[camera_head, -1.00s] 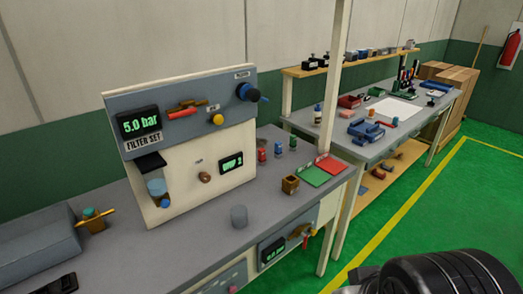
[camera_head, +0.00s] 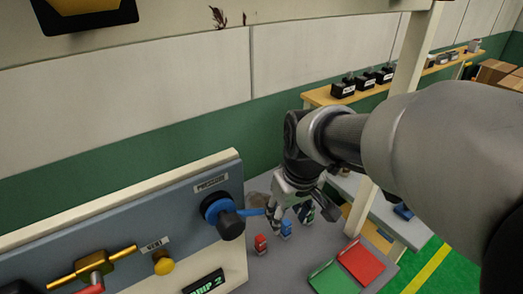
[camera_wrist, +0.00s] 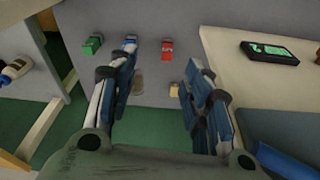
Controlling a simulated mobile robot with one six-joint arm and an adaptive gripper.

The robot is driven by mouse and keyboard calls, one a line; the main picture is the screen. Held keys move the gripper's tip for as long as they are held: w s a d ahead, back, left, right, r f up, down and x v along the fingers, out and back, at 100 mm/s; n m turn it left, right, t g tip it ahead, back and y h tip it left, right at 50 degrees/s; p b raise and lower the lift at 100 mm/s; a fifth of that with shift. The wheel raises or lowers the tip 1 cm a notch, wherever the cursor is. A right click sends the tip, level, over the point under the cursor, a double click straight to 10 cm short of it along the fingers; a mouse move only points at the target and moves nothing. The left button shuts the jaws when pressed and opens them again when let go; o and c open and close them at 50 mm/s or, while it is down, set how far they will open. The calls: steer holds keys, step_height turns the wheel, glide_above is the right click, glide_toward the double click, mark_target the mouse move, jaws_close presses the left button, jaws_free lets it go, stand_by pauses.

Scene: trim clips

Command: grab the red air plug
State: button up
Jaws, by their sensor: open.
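The red air plug (camera_head: 261,244) stands on the grey bench beside the panel, left of a blue plug (camera_head: 286,229). In the wrist view the red plug (camera_wrist: 167,50) appears beyond the gap between my fingers, apart from them. The blue plug (camera_wrist: 130,43) is at the left fingertip in that view, and a green plug (camera_wrist: 92,45) is farther left. My gripper (camera_head: 290,212) is open and empty, above and behind the plugs in the head view. Its two blue-padded fingers (camera_wrist: 160,75) show spread in the wrist view. The green plug is hard to make out in the head view.
The panel with a blue-black pressure knob (camera_head: 224,215) and yellow vent knob (camera_head: 163,263) rises close left of the plugs. A red pad (camera_head: 360,262) and a green pad (camera_head: 331,278) lie to their right. A cream post (camera_head: 413,55) stands beyond.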

steer(key=n+g+p, duration=0.1)
steer(key=n+p, duration=0.1)
glide_toward(260, 238)
steer(key=f+b, duration=0.1)
steer(key=f, duration=0.1)
steer(key=f+b, duration=0.2)
steer(key=shift+s+a+f, duration=0.2)
steer(key=shift+s, duration=0.05)
steer(key=shift+w+a+f+b, duration=0.1)
steer(key=shift+w+f+b, duration=0.25)
steer(key=shift+f, duration=0.65)
steer(key=shift+w+f+b, duration=0.2)
steer(key=shift+f+b, duration=0.25)
steer(key=shift+f, duration=0.55)
steer(key=shift+w+a+f+b, duration=0.1)
steer(key=shift+w+f+b, duration=0.25)
steer(key=shift+f, duration=0.65)
steer(key=shift+s+r, duration=0.1)
steer(key=shift+c, duration=0.6)
jaws_close()
